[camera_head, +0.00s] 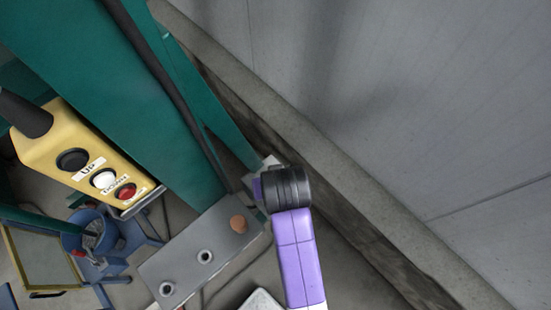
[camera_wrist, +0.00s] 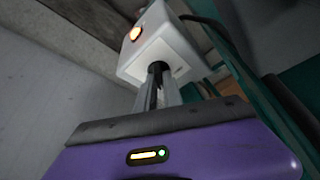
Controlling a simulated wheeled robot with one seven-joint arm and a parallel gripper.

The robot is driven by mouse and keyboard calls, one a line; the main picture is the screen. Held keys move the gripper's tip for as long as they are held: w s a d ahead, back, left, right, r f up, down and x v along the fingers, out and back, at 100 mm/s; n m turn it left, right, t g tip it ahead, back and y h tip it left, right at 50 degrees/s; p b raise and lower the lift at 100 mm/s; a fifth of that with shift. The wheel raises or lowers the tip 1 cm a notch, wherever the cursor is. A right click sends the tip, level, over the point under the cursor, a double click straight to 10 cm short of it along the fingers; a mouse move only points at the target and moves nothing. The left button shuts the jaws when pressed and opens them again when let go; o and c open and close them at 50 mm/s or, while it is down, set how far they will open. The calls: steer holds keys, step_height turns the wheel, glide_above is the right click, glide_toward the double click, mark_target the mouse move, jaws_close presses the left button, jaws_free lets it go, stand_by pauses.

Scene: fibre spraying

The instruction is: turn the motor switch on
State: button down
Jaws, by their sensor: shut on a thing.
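The motor switch shows in the wrist view as a white box (camera_wrist: 168,42) with a lit orange button or lamp (camera_wrist: 135,33) on one side. A dark knob (camera_wrist: 158,67) sticks out of the face toward me. My gripper (camera_wrist: 157,82) is shut on this knob, with its two grey fingers on either side of it. The fingers hide part of the knob, and I cannot tell its turn position. In the head view my purple arm reaches toward the green post, and the gripper's fingers are not clearly seen there.
A green post (camera_head: 130,95) stands close to the switch. A yellow control box (camera_head: 85,150) with black, white and red buttons is at the left. A grey panel (camera_head: 195,255) lies below my arm's end. A grey wall (camera_head: 400,100) and a concrete ledge (camera_head: 330,170) bound the right side.

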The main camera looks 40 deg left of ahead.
steer(key=shift+m, duration=0.4)
steer(key=c, duration=1.5)
jaws_free()
steer(key=shift+r, duration=0.1)
steer(key=shift+b+v, duration=0.4)
steer(key=shift+v, duration=3.45)
steer(key=shift+s+a, duration=0.1)
steer(key=shift+a, duration=0.05)
